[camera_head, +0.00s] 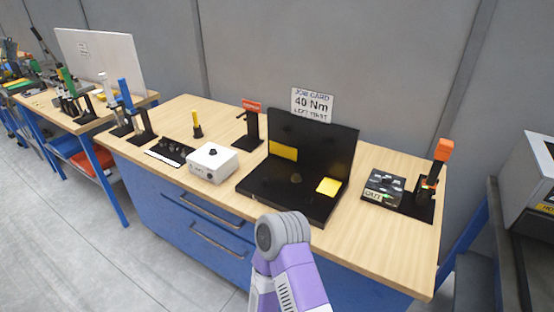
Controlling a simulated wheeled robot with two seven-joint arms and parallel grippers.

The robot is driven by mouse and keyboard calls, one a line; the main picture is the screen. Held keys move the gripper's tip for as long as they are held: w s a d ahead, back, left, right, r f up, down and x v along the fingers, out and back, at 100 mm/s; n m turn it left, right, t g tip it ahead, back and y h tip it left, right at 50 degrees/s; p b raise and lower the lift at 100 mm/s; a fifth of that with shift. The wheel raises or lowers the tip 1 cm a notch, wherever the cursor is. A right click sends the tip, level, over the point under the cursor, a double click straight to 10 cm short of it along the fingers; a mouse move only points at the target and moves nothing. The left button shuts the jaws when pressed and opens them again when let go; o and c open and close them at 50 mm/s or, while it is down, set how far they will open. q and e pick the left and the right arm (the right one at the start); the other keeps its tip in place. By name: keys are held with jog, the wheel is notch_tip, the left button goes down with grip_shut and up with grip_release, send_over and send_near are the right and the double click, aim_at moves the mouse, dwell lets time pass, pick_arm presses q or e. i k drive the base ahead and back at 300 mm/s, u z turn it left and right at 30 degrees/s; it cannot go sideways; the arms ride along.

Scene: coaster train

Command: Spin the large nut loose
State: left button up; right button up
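A white box (213,162) stands on the wooden workbench (390,240), with a small dark knob or nut (212,152) on its top. A black stand (262,192) with an upright back panel is to its right. A small dark brownish piece (296,178) sits on the stand's base, between two yellow patches. I cannot tell which of these dark pieces is the large nut. A purple and grey arm link of mine rises from the bottom middle, in front of the bench. Neither of my grippers shows.
A job card (312,105) reading 40 Nm stands behind the stand. A black box marked OUT (383,188) and an orange-topped tool (442,152) stand at right. A yellow-handled tool (197,123) stands at left. The bench's front right is clear.

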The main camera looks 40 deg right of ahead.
aim_at(296, 178)
jog(key=i, duration=0.75)
jog(key=z, duration=2.5)
